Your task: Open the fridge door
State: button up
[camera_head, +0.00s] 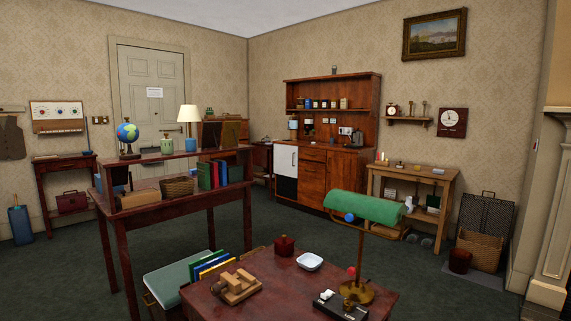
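What looks like the fridge is a small unit with a white door (286,160), set in the lower left of the wooden dresser (325,180) against the far wall. The white door appears shut, with a small dark mark near its right edge that may be its handle. A dark panel (286,187) sits below it. The unit is far from the camera and small in view. My gripper does not show in the camera view.
A desk with a green-shaded lamp (365,208) stands close in front. A dark wooden table with a raised shelf (170,205) stands at left. A light wooden table (413,180) stands right of the dresser. Green carpet (262,228) lies clear between the desks and dresser.

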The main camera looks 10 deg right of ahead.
aim_at(286, 157)
jog(key=u, duration=0.9)
jog(key=i+j+u, duration=0.1)
jog(key=i+u, duration=0.4)
jog(key=i, duration=2.25)
jog(key=i+z, duration=0.1)
jog(key=i, duration=1.6)
jog(key=i+j, duration=0.1)
jog(key=i, duration=1.55)
jog(key=i+z, duration=0.15)
jog(key=i, duration=0.4)
jog(key=i+z, duration=0.2)
jog(key=i, duration=0.35)
jog(key=i+j+z, duration=0.15)
jog(key=i, duration=0.35)
jog(key=i+l+z, duration=0.15)
jog(key=i+z, duration=0.15)
jog(key=z, duration=0.15)
jog(key=i+z, duration=0.3)
jog(key=z, duration=0.15)
jog(key=i+z, duration=0.3)
jog(key=z, duration=0.15)
jog(key=i+j+z, duration=0.2)
jog(key=z, duration=0.25)
jog(key=i+l+z, duration=0.15)
jog(key=i+z, duration=0.2)
jog(key=i, duration=0.5)
jog(key=i+j+z, duration=0.1)
jog(key=i+z, duration=0.25)
jog(key=i, duration=0.5)
